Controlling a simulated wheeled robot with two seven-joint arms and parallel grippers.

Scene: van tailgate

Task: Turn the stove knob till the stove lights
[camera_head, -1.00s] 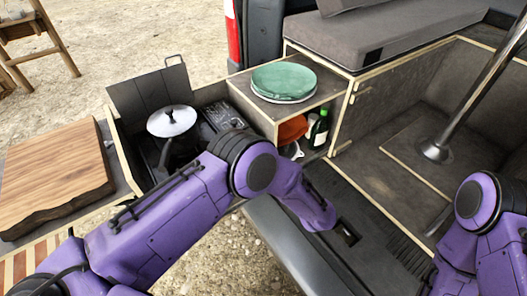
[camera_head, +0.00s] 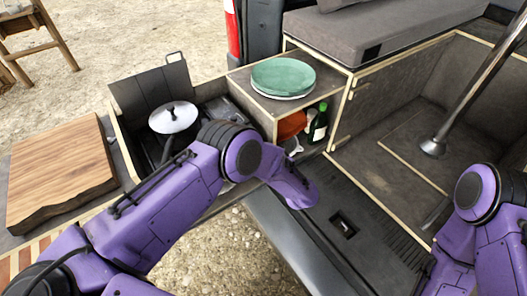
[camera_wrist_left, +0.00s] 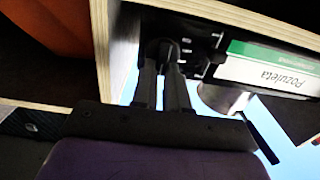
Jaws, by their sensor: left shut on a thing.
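The stove (camera_head: 148,150) is a dark unit in the open wooden drawer, with a lidded pot (camera_head: 173,118) on it. My left arm covers much of its front and right side. In the left wrist view, my left gripper (camera_wrist_left: 166,62) has its two fingers close together, shut on a small dark knob (camera_wrist_left: 160,46) inside the wood-edged box. The knob is mostly hidden by the fingertips, and its angle cannot be told. I see no flame in either view. My left gripper is hidden in the head view. My right arm shows at the right edge, its gripper out of view.
A white and green label (camera_wrist_left: 265,72) is right of the fingers, and a plywood edge (camera_wrist_left: 100,45) is close on their left. A cabinet with green plates (camera_head: 283,77) and a green bottle (camera_head: 318,125) adjoins the drawer. A cutting board (camera_head: 58,170) lies left.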

